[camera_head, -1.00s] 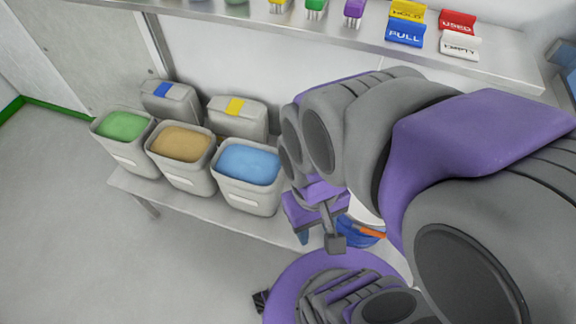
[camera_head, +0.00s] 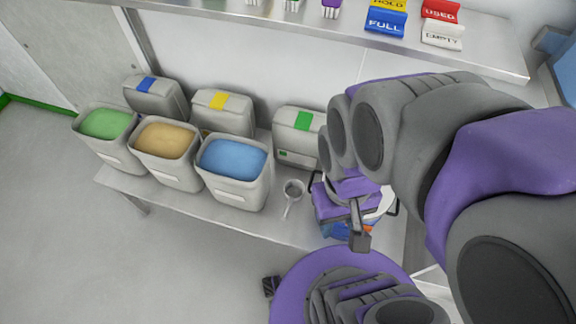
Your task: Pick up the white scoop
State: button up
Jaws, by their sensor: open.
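A small pale scoop (camera_head: 293,188) lies on the low bench, just right of the bin of blue powder. Its round bowl is toward the back and its short handle points toward the front edge. Whether it is white or light grey is hard to tell. My gripper (camera_head: 352,236) is to the right of the scoop and apart from it, above the right part of the bench. It is open, with one grey finger plainly seen; the other is hard to make out. I see nothing held in it.
Open bins of green (camera_head: 104,123), tan (camera_head: 164,140) and blue (camera_head: 233,160) powder stand left of the scoop. Lidded bins with blue (camera_head: 158,101), yellow (camera_head: 222,115) and green (camera_head: 297,138) labels stand behind. A blue and orange item (camera_head: 336,230) is partly hidden under my gripper. A shelf (camera_head: 480,48) overhangs.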

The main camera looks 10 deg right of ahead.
aim_at(294, 189)
jog(key=j+z, duration=0.1)
jog(key=z, duration=2.5)
jog(key=u, duration=0.5)
jog(key=l+u, duration=0.1)
jog(key=u, duration=0.85)
jog(key=k+l+u, duration=0.1)
jog(key=u, duration=0.4)
jog(key=i+u, duration=0.15)
jog(key=u, duration=0.5)
jog(key=k+l+z, duration=0.25)
jog(key=k, duration=0.3)
jog(key=k+l+z, duration=0.3)
jog(key=k, duration=0.25)
jog(key=k+l+z, duration=0.25)
jog(key=k+l, duration=0.2)
jog(key=k, duration=0.1)
